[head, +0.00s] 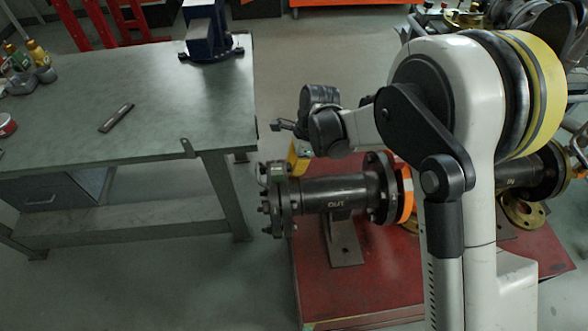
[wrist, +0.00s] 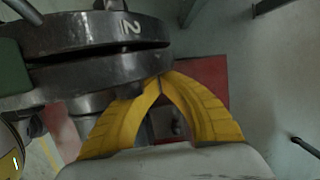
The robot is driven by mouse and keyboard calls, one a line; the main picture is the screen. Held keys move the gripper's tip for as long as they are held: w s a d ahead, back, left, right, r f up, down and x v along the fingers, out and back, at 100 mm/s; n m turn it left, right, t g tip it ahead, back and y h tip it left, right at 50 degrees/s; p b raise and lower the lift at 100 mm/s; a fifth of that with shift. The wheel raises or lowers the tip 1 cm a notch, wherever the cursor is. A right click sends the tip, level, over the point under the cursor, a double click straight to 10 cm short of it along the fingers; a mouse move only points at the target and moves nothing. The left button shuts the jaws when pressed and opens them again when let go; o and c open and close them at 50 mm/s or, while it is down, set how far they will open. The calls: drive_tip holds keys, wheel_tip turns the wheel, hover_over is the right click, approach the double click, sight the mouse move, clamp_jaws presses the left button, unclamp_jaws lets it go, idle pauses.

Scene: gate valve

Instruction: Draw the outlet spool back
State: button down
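The outlet spool (head: 340,196) is a dark pipe marked OUT, lying level on a stand above the red skid. Its left end flange (head: 283,207) has bolts around it; its right flange (head: 381,188) stands by an orange ring (head: 406,194). My gripper (head: 296,168) is at the far side of the left end flange, partly hidden by it in the head view. In the wrist view its yellow fingers (wrist: 162,78) meet at the tips, with nothing visible between them. They are close against the rim of a dark flange pair (wrist: 95,50) marked 2; contact is unclear.
A green-topped workbench (head: 150,90) with a blue vise (head: 208,30) and a dark flat bar (head: 116,118) stands at left. The red skid (head: 360,275) lies under the pipework. Grey floor is clear between bench and skid. My arm hides part of the line at right.

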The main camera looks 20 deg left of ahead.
drive_tip(key=w+d+r+p, duration=0.3)
drive_tip(key=d+r, duration=0.2)
drive_tip(key=r, duration=0.4)
drive_tip(key=shift+d+r+p, duration=0.35)
drive_tip(key=shift+r, duration=0.05)
